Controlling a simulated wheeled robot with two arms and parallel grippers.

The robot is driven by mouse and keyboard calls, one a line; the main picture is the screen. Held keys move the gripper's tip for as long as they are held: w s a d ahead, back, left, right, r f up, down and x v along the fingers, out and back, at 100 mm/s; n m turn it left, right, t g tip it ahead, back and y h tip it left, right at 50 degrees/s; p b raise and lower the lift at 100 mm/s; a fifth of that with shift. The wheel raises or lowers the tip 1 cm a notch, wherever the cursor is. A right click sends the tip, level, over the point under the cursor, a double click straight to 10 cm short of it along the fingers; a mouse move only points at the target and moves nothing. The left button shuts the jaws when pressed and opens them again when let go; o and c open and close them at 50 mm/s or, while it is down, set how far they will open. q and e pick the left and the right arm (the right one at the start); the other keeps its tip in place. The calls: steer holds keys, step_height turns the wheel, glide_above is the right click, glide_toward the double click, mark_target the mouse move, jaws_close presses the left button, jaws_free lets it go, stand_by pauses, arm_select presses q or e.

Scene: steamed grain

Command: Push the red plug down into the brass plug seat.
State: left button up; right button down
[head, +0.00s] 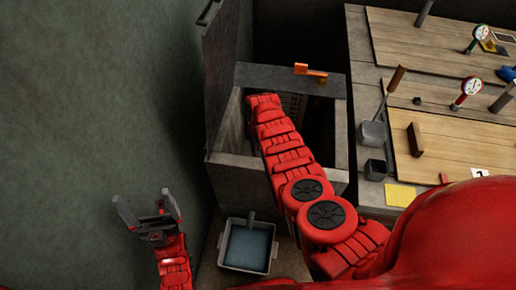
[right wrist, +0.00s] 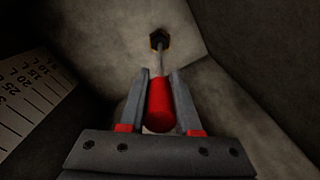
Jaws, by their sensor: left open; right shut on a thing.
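In the right wrist view, the red plug (right wrist: 160,103) is a red cylinder with a thin grey rod at its far end. My right gripper (right wrist: 160,74) is shut on it, one finger along each side. The rod points at the brass plug seat (right wrist: 154,35), a small brass-rimmed fitting with a dark middle. The rod's tip overlaps the seat; I cannot tell how deep it sits. In the head view, my right arm reaches into an open grey tank (head: 226,125), which hides the right gripper, plug and seat. My left gripper (head: 143,197) is open and empty, left of the tank.
Grey walls close around the right gripper, with a numbered scale (right wrist: 28,98) at left. In the head view, an orange handle (head: 310,71) sits on the tank's far rim. A basin of water (head: 272,258) stands in front. A bench (head: 365,75) with tools is at right.

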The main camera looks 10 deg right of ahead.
steer(key=c, duration=0.5)
jaws_free()
steer(key=shift+r, duration=0.1)
steer(key=shift+r+p, duration=0.3)
steer(key=shift+r, duration=0.2)
step_height(320, 180, up, 14)
steer(key=shift+f, duration=0.2)
step_height(320, 180, up, 3)
steer(key=p, duration=0.2)
steer(key=shift+f+p, duration=0.15)
steer(key=shift+p, duration=0.25)
